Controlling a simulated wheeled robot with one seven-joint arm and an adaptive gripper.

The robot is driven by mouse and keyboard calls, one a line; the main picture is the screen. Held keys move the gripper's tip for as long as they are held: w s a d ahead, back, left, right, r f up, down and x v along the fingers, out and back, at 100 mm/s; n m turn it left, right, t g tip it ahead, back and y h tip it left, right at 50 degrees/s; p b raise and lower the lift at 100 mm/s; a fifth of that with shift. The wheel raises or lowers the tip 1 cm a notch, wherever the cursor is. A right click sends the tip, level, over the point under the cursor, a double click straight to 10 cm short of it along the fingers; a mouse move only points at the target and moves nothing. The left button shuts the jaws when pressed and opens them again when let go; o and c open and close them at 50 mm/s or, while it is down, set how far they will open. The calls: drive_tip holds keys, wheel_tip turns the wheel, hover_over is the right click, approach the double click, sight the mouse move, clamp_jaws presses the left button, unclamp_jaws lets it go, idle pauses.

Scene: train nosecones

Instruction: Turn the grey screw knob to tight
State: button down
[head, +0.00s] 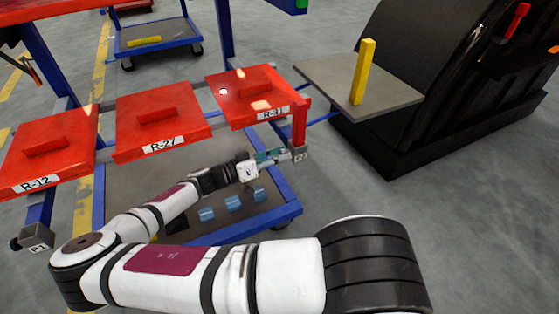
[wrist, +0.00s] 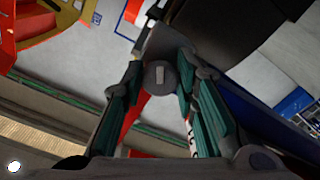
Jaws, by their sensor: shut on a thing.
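The grey screw knob (wrist: 160,77) shows in the wrist view as a dark round disc with a pale mark at its centre, in front of a grey block (wrist: 165,45). My gripper (wrist: 160,82) has its teal-padded fingers on either side of the knob, with the tips closed on it. In the head view my gripper (head: 282,157) reaches right to the small grey block labelled P2 (head: 299,155), below the red post. There the knob is hidden by the fingers. I cannot tell how far the knob is turned.
Red panels R-12 (head: 46,150), R-27 (head: 160,117) and R-31 (head: 258,92) lie on the blue rack above my arm. Another grey block, P1 (head: 36,237), is at far left. A grey plate (head: 395,98) with a yellow post (head: 363,72) stands right, beside a black nosecone (head: 440,100).

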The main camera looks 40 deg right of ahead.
drive_tip(key=shift+w+f+m+b, duration=0.1)
drive_tip(key=shift+f+m+b, duration=0.05)
drive_tip(key=shift+m+b, duration=2.4)
drive_tip(key=shift+m, duration=0.55)
drive_tip(key=c, duration=1.3)
unclamp_jaws()
drive_tip(key=v, duration=1.2)
drive_tip(key=shift+p, duration=0.3)
